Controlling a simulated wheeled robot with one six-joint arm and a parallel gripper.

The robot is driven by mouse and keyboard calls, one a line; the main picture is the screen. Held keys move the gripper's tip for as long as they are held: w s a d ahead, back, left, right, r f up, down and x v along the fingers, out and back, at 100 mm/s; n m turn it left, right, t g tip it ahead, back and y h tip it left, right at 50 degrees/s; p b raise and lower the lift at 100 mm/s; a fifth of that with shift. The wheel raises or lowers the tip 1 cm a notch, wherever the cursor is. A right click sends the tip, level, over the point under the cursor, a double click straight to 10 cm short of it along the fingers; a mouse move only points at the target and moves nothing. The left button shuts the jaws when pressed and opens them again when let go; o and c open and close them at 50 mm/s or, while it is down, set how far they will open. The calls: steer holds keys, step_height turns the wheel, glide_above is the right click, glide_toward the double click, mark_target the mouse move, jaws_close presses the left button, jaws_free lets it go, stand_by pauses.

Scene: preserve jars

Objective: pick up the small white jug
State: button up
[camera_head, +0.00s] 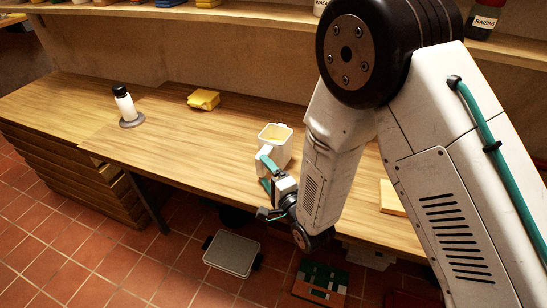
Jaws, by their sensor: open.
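The small white jug (279,146) stands upright on the wooden worktop, near its front edge, right of the picture's middle. It is squarish, with an open top and a pale yellow inside. My gripper (265,174) is open, with teal fingers, at the jug's lower left front side. One finger overlaps the jug's left side in the picture. I cannot tell whether it touches the jug. The jug's lower front is partly hidden by my gripper.
A white bottle with a dark cap (124,104) stands on a grey disc to the left. A yellow block (203,99) lies at the worktop's (170,140) back. A flat grey lidded box (232,253) is on the tiled floor. The worktop between bottle and jug is clear.

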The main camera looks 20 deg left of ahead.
mark_target(258, 154)
steer(key=x, duration=0.5)
steer(key=c, duration=0.7)
steer(key=shift+r, duration=0.2)
step_height(258, 154, up, 10)
steer(key=shift+f, duration=0.15)
steer(key=o, duration=0.3)
steer(key=shift+c, duration=1.2)
